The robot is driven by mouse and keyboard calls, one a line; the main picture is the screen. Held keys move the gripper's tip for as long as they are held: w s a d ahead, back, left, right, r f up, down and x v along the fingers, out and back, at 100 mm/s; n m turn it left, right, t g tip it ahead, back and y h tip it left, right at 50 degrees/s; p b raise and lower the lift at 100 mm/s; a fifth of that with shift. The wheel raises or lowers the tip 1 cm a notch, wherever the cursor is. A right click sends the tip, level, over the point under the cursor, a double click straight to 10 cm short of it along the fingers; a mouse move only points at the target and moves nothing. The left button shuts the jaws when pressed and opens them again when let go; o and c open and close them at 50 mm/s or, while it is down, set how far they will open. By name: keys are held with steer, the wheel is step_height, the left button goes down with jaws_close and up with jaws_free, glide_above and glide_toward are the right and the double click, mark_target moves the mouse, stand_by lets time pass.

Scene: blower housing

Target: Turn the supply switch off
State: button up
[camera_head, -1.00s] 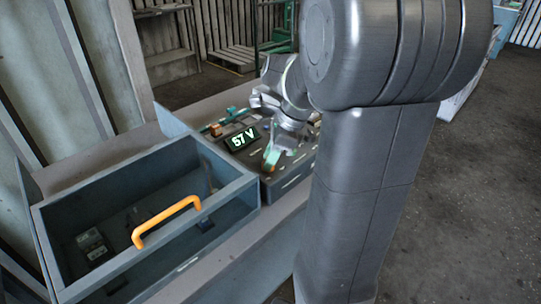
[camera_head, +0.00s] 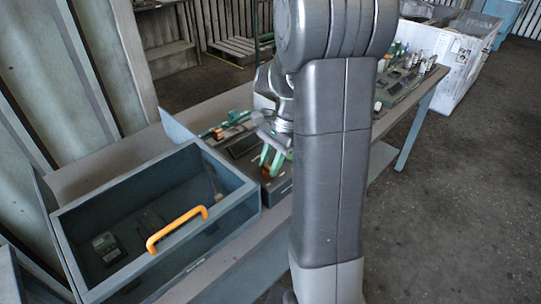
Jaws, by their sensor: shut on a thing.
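The supply unit (camera_head: 278,187) is a dark box on the bench, right of the blue drawer. Its display (camera_head: 243,147) is dark, with no reading visible. My gripper (camera_head: 270,168) reaches down onto the unit's top, right of the display. Its green fingers are shut on a small part there, which I take to be the supply switch. The switch itself is mostly hidden between the fingers, so its position cannot be read.
An open blue drawer (camera_head: 231,217) with an orange handle (camera_head: 176,229) stands at the left, holding small dark parts. Teal and orange items (camera_head: 232,120) lie behind the unit. More equipment (camera_head: 405,80) stands at the bench's far right. The floor at right is clear.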

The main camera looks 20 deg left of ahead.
steer(key=n+h+p, duration=0.1)
steer(key=n, duration=0.1)
steer(key=n+p, duration=0.1)
steer(key=n, duration=0.1)
steer(key=shift+a+r+n+g+h, duration=0.1)
steer(key=shift+a+n+g+h, duration=0.05)
steer(key=shift+n+g+h, duration=0.2)
steer(key=n+h+p, duration=0.1)
steer(key=n+h, duration=0.1)
steer(key=n, duration=0.3)
steer(key=shift+a, duration=0.1)
steer(key=shift+n, duration=0.25)
steer(key=o, duration=1)
steer(key=shift+c, duration=0.2)
steer(key=v, duration=1.3)
steer(key=shift+a+r, duration=0.25)
steer(key=shift+r, duration=0.15)
steer(key=shift+s+f, duration=0.15)
steer(key=shift+s, duration=0.05)
